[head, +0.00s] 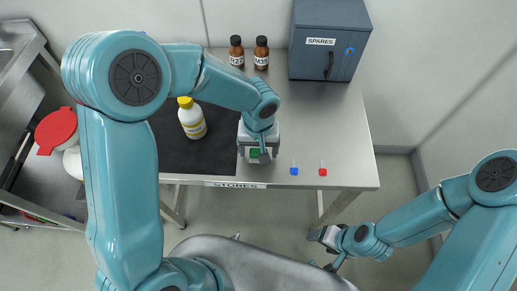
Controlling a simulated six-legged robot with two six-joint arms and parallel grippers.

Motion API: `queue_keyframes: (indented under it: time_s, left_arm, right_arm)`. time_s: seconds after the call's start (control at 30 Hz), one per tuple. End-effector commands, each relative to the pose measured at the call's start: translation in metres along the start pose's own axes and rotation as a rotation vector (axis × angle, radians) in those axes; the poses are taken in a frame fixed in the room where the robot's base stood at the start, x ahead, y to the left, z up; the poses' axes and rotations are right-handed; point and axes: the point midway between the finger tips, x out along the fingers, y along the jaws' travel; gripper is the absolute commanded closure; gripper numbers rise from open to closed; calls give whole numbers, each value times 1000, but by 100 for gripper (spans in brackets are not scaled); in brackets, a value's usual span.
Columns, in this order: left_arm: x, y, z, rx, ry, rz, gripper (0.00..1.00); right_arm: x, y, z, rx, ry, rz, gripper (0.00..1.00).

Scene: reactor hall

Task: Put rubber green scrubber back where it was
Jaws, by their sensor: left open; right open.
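A small green piece, which looks like the rubber green scrubber (255,153), shows at my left gripper (256,158), near the front edge of the steel table (350,145). My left gripper is open and hangs over the scrubber, hiding most of it. I cannot tell whether the fingers touch it. My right gripper (322,250) is open and empty, low over the floor in front of the table at the right.
A black mat (180,157) bears a yellow-capped white bottle (191,118). Two brown bottles (236,50) and (261,53) and a grey SPARES cabinet (328,40) stand at the back. Small blue (294,171) and red (322,172) items lie near the front edge. The right table side is clear.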

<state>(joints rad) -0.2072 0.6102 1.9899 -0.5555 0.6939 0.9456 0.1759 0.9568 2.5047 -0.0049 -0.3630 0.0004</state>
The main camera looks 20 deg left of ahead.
Motion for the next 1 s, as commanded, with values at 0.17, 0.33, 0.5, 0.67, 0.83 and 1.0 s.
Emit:
queue_keyframes:
  time_s: [0.17, 0.33, 0.5, 0.67, 0.83, 1.0]
  left_arm:
    - [-43, 1, -1, 0, 6, 4, 20]
    - [-81, 0, 0, 0, 4, 3, 20]
    - [-103, 1, 0, 1, 2, 2, 20]
    - [-109, 0, 1, 1, -1, 0, 20]
    - [-109, 0, 1, 1, -2, 0, 20]
    - [-109, 0, 0, 1, -1, 0, 20]
  right_arm:
    - [-1, 0, 0, 0, -1, 0, 33]
    - [-2, -1, 0, 0, -1, 0, 33]
    - [-3, -1, 0, 0, -1, 0, 33]
    - [-3, -1, 0, 0, -1, 0, 33]
    - [-3, -1, 0, 0, -1, 0, 33]
    - [-3, -1, 0, 0, -1, 0, 33]
